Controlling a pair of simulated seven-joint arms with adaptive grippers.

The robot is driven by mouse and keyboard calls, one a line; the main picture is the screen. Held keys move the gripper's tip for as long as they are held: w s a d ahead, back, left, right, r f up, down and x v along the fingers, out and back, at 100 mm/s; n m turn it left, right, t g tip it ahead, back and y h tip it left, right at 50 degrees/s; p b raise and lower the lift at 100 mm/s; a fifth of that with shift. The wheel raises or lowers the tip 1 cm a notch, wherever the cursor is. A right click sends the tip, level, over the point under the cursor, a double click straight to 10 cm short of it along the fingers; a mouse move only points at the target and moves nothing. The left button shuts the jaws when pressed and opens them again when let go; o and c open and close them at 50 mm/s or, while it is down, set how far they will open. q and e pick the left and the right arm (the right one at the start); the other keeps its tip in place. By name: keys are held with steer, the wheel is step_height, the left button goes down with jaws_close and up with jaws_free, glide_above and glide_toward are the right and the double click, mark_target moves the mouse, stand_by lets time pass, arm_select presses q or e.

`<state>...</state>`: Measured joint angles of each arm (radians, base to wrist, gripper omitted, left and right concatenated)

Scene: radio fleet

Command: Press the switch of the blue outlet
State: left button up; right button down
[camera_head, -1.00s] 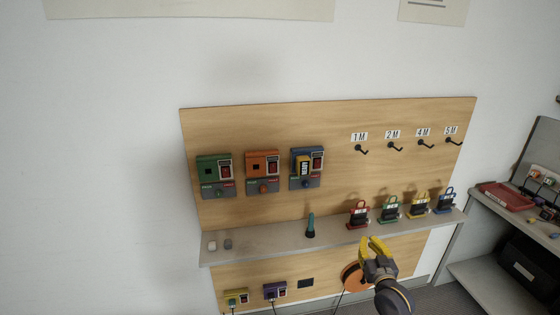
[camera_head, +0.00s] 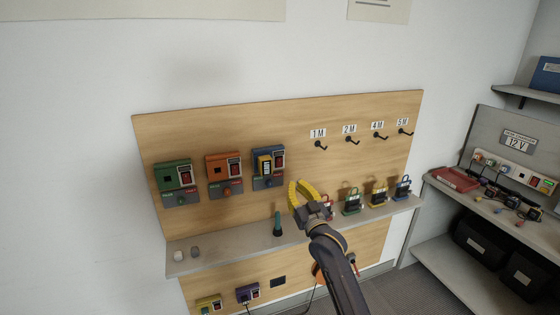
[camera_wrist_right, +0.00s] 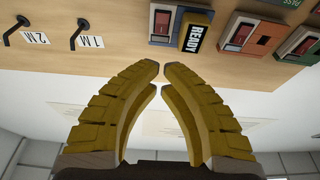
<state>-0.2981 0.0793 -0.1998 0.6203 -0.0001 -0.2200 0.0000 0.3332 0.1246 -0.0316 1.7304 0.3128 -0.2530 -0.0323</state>
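The blue outlet (camera_head: 256,155) is at the right end of a row of three outlets on the wooden board. Its red switch (camera_head: 279,163) is on its right side, and a yellow block fills its left side. In the right wrist view the picture is upside down; the blue outlet (camera_wrist_right: 178,8) is at the top with its red switch (camera_wrist_right: 161,22) beside a yellow block marked READY. My right gripper (camera_head: 297,183) is empty, below and right of the blue outlet and apart from it. Its fingertips nearly meet. My left gripper is not in view.
Green (camera_head: 173,170) and orange (camera_head: 220,162) outlets sit left of the blue one. Black hooks (camera_head: 320,145) stick out to the right. The grey shelf (camera_head: 225,248) below holds a dark teal object (camera_head: 278,224) and several coloured padlock-like items (camera_head: 352,203). The board above the outlets is clear.

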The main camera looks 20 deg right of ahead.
mark_target(279, 154)
steer(key=shift+w, duration=0.15)
steer(key=x, duration=1.3)
steer(key=shift+w+r, duration=0.2)
steer(key=shift+w, duration=0.15)
